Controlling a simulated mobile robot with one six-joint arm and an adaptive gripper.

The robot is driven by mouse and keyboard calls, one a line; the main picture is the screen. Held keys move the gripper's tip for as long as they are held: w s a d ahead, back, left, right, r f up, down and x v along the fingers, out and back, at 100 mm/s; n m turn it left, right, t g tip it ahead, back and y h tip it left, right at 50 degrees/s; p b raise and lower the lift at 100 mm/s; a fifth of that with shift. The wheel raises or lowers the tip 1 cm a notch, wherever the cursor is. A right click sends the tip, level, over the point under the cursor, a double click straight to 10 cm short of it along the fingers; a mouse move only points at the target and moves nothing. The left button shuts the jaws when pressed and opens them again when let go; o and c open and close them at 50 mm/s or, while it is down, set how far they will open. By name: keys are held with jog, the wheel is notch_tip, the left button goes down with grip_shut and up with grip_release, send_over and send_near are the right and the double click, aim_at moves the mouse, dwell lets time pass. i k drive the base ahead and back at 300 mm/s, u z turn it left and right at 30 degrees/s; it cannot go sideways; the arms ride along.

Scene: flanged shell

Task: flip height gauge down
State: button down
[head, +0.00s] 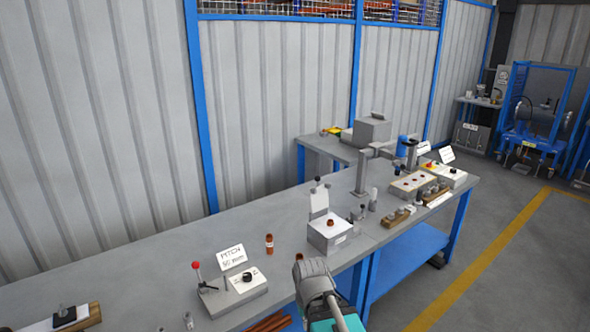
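A light grey box-shaped fixture (329,232) stands on the workbench, right of the picture's middle. A small reddish-brown piece sits on its top, and an upright pale plate (319,201) with a dark tip rises at its back. This looks like the height gauge, standing up, but I cannot be sure. My arm enters from the bottom edge, with its grey end near the bench's front edge, below and left of the fixture and apart from it in the picture. My gripper (300,262) is mostly hidden by the arm; its fingers cannot be made out.
A red-knobbed lever box (233,292) with a sign stands left on the bench (200,249). A copper-coloured cylinder (269,244) stands behind it. A post stand (361,172), a tray (413,184) and small blocks stand to the right. Bare bench lies left of the fixture.

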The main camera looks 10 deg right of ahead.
aim_at(318, 194)
jog(key=u, duration=0.05)
jog(key=i, duration=1.1)
jog(key=z, duration=0.5)
